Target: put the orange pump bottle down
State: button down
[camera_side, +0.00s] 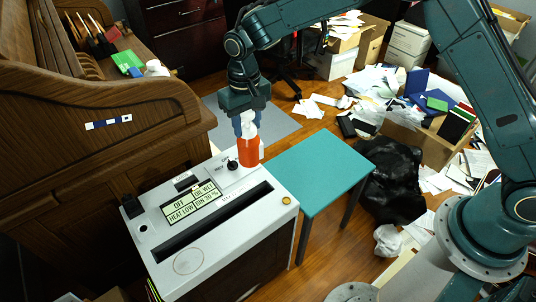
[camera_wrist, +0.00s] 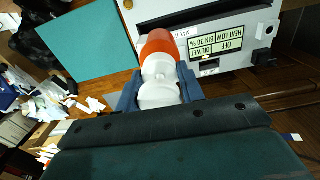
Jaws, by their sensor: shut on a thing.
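The orange pump bottle (camera_side: 248,150) has an orange body and a white top. My gripper (camera_side: 246,118) is shut on its white upper part and holds it upright from above. In the side view the bottle is over or at the back right edge of the white shredder top (camera_side: 270,212); I cannot tell whether its base touches. In the wrist view the bottle (camera_wrist: 158,46) is between the blue fingers of my gripper (camera_wrist: 158,88), with its orange end toward the shredder. Its base is partly hidden there.
A teal table (camera_side: 318,170) stands right of the shredder with a clear top. The shredder top has a display panel (camera_side: 190,203), a long dark slot and a black knob (camera_side: 232,164) close to the bottle. A wooden roll-top desk (camera_side: 90,130) stands left. Papers and a black bag (camera_side: 392,180) lie right.

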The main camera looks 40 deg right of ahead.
jog(key=d+f+m, duration=0.3)
jog(key=d+f, duration=0.1)
jog(key=d, duration=1.2)
jog(key=d+f+m, duration=0.4)
jog(key=d, duration=1.2)
notch_tip(320, 180, down, 20)
jog(key=shift+w+d, duration=0.1)
jog(key=c, duration=0.9)
grip_release()
jog(key=shift+f, duration=0.1)
jog(key=shift+r, duration=6.15)
